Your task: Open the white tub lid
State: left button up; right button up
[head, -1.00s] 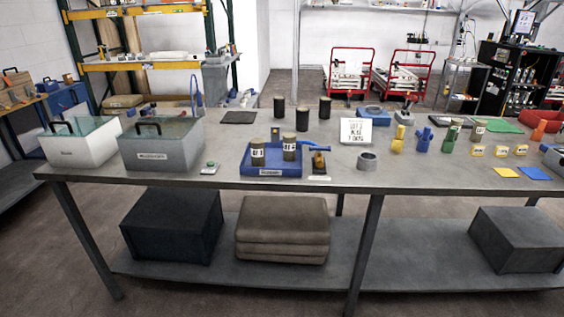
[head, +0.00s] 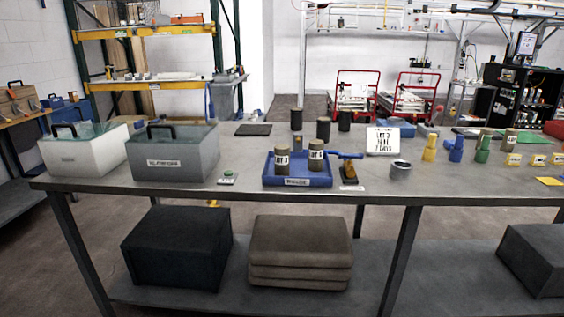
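The white tub (head: 78,158) stands at the left end of the grey workbench. Its greenish see-through lid (head: 100,133) lies on top, with a dark arched handle (head: 64,129); the lid looks closed. A grey tub (head: 172,160) with a label, a similar lid and a dark handle (head: 161,130) stands close to its right. Neither of my grippers is in the head view.
The workbench (head: 245,192) also bears a blue tray (head: 322,181) with two labelled cylinders, a small green-topped box (head: 228,178), dark cylinders and a white sign (head: 383,140).

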aim_at(54, 126)
jog(key=u, duration=1.25)
